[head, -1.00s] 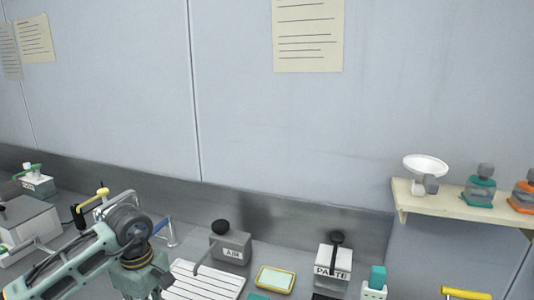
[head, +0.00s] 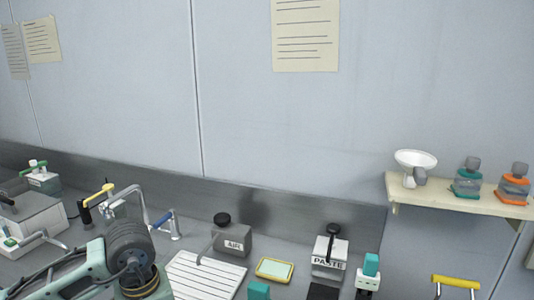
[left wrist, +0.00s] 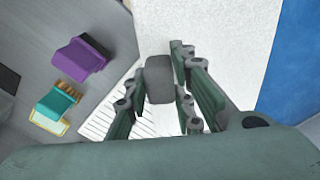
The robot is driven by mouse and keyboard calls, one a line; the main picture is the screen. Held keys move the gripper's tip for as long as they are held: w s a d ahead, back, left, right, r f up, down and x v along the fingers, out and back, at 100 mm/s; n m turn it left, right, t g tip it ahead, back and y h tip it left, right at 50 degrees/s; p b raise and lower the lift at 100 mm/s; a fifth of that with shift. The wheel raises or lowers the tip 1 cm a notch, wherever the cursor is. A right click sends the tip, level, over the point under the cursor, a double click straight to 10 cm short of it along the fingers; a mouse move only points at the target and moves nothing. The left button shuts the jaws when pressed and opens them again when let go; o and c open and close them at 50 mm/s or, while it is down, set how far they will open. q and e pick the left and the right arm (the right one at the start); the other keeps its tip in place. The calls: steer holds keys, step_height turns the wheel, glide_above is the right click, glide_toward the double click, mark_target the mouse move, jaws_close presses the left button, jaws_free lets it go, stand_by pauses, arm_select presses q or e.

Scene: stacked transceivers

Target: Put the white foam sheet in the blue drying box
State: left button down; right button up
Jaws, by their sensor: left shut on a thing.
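In the left wrist view, my left gripper (left wrist: 165,78) is shut on the white foam sheet (left wrist: 240,45), a pale speckled sheet that spreads beyond the fingers to the top and right. A plain blue surface (left wrist: 297,75) fills the right edge there. It may be the blue drying box, but too little shows to tell. In the head view, only my left arm's wrist part shows at the bottom left. The left fingers and the sheet are out of that picture. My right gripper is in neither view.
A white ridged tray (head: 205,277), a grey AIR box (head: 235,242), a yellow-rimmed dish (head: 275,269) and a PASTE box (head: 329,255) stand on the bench. A shelf (head: 430,200) holds a white bowl and bottles. A purple block (left wrist: 80,60) lies left in the wrist view.

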arm_select(q)
steer(key=s+m, duration=0.2)
steer(key=s+d+m, duration=0.1)
steer(key=s+m, duration=0.1)
steer(key=s, duration=0.1)
steer(key=s+d+r+m, duration=0.1)
steer(key=s+m, duration=0.1)
steer(key=s, duration=0.1)
steer(key=shift+w, duration=0.1)
